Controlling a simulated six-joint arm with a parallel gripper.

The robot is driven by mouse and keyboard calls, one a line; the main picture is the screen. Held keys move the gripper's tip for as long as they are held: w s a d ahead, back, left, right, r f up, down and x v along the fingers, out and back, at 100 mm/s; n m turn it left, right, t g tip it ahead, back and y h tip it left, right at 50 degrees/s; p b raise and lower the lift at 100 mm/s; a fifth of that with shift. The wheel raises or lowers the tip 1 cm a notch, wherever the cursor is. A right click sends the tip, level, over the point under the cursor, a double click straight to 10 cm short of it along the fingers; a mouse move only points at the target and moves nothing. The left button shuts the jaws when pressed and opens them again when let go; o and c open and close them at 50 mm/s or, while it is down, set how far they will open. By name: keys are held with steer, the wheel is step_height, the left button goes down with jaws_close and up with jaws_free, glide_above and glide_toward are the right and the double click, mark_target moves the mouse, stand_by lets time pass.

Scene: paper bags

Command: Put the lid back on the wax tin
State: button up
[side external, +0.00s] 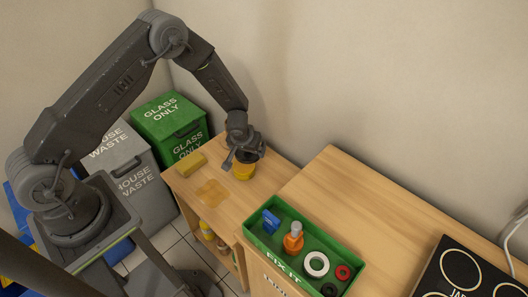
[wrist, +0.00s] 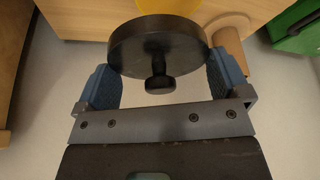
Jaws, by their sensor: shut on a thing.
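The wax tin is a yellow round tin (side external: 243,173) on the lower wooden bench, near its back edge; a slice of yellow (wrist: 172,5) also shows at the top of the wrist view. The lid is a dark round disc with a small knob (wrist: 157,45). My gripper (wrist: 165,72) is shut on the lid, with a blue finger pad on each side. In the side view my gripper (side external: 243,154) is right above the tin. The lid hides most of the tin in the wrist view, and I cannot tell whether lid and tin touch.
A yellow block (side external: 191,163) and a tan patch (side external: 212,192) lie left of the tin. A green tray (side external: 262,257) of small items stands on the higher bench at right. A green bin (side external: 170,117) and grey bin (side external: 138,170) stand at left. A wall is behind.

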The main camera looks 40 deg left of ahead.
mark_target(244, 165)
steer(key=shift+s+a+n, duration=0.4)
steer(key=shift+a, duration=0.45)
steer(key=shift+f, duration=3.05)
steer(key=shift+f, duration=0.2)
steer(key=o, duration=0.5)
steer(key=shift+r, duration=0.15)
steer(key=shift+r, duration=3.4)
jaws_close()
